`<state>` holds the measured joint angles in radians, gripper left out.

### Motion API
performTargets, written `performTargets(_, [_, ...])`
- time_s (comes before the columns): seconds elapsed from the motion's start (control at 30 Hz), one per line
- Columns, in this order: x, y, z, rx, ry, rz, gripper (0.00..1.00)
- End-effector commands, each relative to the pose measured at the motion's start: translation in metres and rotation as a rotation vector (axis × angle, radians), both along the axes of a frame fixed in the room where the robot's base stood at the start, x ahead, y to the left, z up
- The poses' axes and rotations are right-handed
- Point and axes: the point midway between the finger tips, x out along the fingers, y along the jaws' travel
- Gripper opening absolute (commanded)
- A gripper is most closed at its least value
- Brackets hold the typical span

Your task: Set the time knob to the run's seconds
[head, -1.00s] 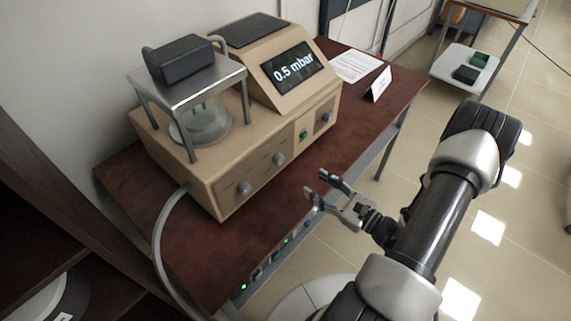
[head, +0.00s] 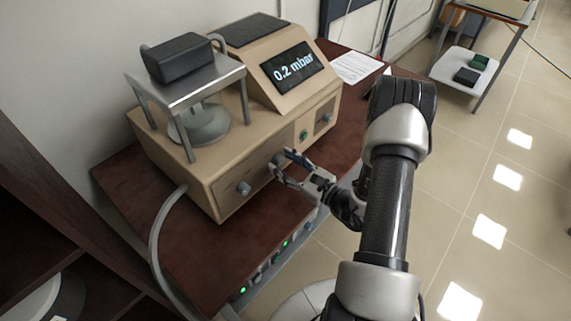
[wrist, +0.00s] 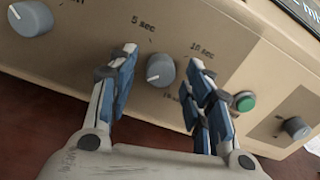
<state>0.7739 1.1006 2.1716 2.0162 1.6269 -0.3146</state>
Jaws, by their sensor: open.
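The beige machine (head: 225,178) stands on the dark table, its display (head: 293,67) reading 0.2 mbar. The grey time knob (wrist: 161,70) is on its front panel, with "5 sec" printed at upper left, "10 sec" at upper right and a partly hidden label below. A pale mark shows on the knob's lower left face. My gripper (wrist: 163,62) is open, one finger on each side of this knob; I cannot tell whether they touch it. In the head view, my gripper (head: 279,167) is at the front panel and partly hides the knob.
Another knob (wrist: 30,18) is left of the time knob. A green button (wrist: 245,101) and a further knob (wrist: 296,127) are to the right. A hose (head: 156,245) runs down the machine's left side. A paper (head: 356,67) lies on the table behind.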

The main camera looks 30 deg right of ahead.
Motion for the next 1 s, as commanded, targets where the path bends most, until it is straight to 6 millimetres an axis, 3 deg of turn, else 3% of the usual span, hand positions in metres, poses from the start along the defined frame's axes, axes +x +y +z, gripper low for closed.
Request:
performTargets(0.7, [-0.0005,-0.0001,-0.0001,0.0,0.0,0.0,0.02])
performTargets(1.0, [-0.0005,0.0,0.0003,0.037,0.013,0.0,0.02])
